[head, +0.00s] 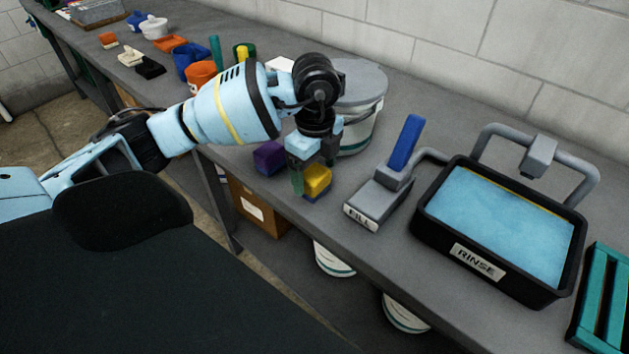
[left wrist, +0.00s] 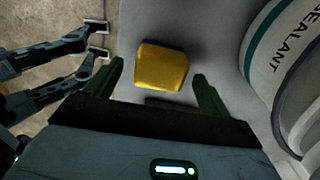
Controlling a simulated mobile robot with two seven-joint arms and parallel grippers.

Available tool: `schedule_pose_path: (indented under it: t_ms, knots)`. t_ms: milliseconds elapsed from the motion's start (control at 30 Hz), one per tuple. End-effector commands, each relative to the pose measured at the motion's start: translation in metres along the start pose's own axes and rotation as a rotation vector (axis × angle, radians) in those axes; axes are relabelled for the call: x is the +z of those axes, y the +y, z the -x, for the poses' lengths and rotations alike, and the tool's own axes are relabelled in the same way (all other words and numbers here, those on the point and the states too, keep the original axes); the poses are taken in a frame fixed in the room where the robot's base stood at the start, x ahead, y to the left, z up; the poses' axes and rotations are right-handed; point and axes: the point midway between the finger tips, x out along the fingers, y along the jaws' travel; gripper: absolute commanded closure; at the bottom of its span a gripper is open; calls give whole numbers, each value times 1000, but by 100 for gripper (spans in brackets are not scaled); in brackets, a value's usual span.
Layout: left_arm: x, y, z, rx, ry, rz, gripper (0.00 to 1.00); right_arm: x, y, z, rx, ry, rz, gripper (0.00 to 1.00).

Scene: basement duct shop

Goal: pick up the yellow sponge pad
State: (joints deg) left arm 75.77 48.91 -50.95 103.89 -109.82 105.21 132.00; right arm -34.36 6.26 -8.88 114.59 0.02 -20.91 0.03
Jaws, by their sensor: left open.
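The yellow sponge pad (head: 318,179) lies near the front edge of the bench, with a dark blue part showing along its lower front side. In the left wrist view the yellow pad (left wrist: 161,67) lies ahead of and between the two green fingers. My left gripper (head: 312,174) is open, pointing down at the pad, with one green finger at the pad's left side. It also shows in the left wrist view (left wrist: 157,78), with bare gaps between pad and fingers. The head view does not show clearly whether the far finger touches.
A purple block (head: 269,158) sits just left of the pad. A white lidded bucket (head: 358,128) stands close behind my gripper. A grey FILL device (head: 379,200) with a blue lever and a black RINSE basin (head: 430,226) stand to the right. Bare bench lies between pad and device.

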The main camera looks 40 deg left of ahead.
Motion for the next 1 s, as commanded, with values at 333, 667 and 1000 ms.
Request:
schedule_pose_path:
  t_ms: [333,667,1000]
  knots:
    - [1,1,-34,2,1,-1,18,-4,1,-2,1,10,3,100]
    - [1,1,-33,1,1,-1,36,0,1,0,1,0,2,100]
    - [1,1,-33,0,1,-1,67,5,0,2,0,-10,0,100]
